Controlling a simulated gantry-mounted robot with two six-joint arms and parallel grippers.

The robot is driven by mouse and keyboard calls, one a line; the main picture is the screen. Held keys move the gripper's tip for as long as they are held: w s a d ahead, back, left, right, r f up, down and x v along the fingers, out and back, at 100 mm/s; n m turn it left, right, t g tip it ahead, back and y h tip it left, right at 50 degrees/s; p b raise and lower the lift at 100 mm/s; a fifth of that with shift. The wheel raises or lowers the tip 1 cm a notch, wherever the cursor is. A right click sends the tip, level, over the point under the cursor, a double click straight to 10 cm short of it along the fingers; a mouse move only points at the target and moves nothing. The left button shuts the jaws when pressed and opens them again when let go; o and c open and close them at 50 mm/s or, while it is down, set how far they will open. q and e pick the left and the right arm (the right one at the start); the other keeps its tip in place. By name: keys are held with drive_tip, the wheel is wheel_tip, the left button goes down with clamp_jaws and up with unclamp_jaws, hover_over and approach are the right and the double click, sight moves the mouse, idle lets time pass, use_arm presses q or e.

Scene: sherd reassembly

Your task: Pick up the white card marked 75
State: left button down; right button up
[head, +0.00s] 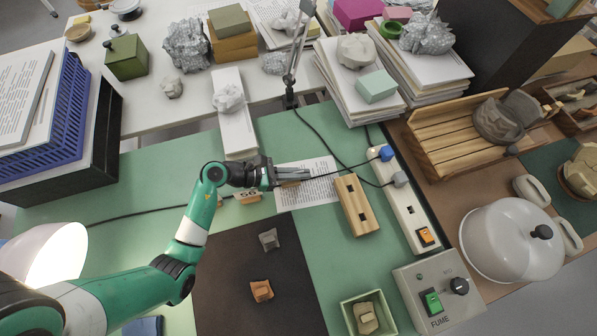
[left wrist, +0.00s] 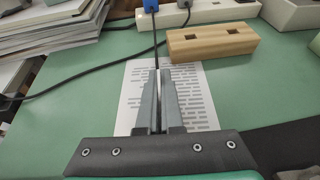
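No card on which I can read 75 shows in either view. A small tan block with a marked pale face (head: 246,197), its digits looking like 56, stands on the green mat behind my left forearm. My left gripper (head: 303,174) is above a white printed sheet (head: 322,190); the sheet also shows in the left wrist view (left wrist: 203,97). Its fingers (left wrist: 160,74) are close together with a narrow pale strip between them. I cannot tell whether that is a thin card or the sheet behind. My right gripper is out of view.
A slotted wooden block (head: 357,205) and a white power strip (head: 408,205) lie right of the sheet. A black cable (head: 345,168) runs close by the gripper. A dark mat (head: 238,262) carries two small sherds. Paper stacks (head: 340,95) stand behind.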

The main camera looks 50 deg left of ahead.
use_arm(q)
drive_tip(key=s+d+r+p, duration=0.8)
drive_tip(key=s+d+r, duration=0.2)
drive_tip(key=r, duration=0.2)
drive_tip(key=shift+p, duration=0.35)
